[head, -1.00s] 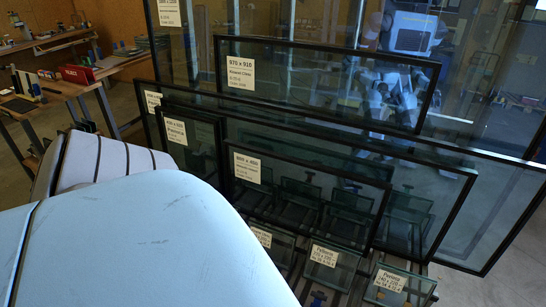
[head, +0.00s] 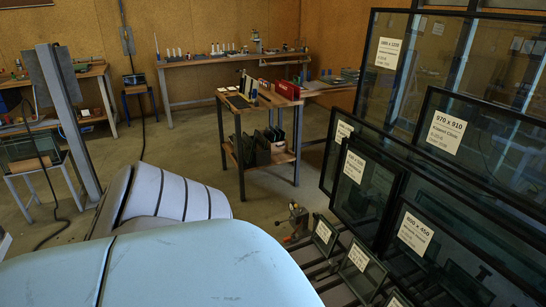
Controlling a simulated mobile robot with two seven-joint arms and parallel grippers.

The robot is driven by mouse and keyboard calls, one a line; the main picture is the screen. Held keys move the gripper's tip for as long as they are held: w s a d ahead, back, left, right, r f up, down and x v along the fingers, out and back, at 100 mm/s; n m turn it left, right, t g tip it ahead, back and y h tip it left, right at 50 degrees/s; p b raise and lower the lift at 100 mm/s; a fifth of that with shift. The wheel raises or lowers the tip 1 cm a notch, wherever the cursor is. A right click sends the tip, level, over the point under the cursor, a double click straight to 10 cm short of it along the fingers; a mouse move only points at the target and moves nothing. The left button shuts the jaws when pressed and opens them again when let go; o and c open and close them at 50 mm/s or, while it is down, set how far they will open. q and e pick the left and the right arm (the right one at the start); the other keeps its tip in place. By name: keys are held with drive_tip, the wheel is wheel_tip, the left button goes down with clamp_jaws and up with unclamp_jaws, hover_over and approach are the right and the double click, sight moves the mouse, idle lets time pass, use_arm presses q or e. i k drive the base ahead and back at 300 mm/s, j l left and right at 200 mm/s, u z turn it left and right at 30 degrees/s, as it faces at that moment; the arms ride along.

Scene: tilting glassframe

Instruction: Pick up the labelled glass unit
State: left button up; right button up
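Several black-framed glass units with white paper labels lean in a rack at the right of the head view. One glass unit (head: 484,142) carries a label reading 970 x 910. A larger unit behind it has a label (head: 388,53). A lower front unit (head: 436,262) has a label that seems to read 800 x 450. A narrower unit (head: 364,195) stands left of it. Small labelled panes (head: 361,271) sit along the rack's front. Which unit the task means cannot be told. Neither gripper shows in this view; only my own pale blue and grey arm parts fill the lower left.
A small wooden table (head: 270,158) with red and dark boxes stands mid-room. Long workbenches (head: 215,58) with bottles and tools line the back wall. A grey post (head: 66,120) stands at the left. The floor (head: 200,150) between is clear.

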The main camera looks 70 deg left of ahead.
sight(325, 237)
drive_tip(key=u, duration=1.85)
drive_tip(key=z, duration=1.3)
drive_tip(key=k+j+z, duration=0.1)
drive_tip(key=z, duration=0.35)
drive_tip(key=u, duration=1.7)
drive_tip(key=k+j, duration=0.05)
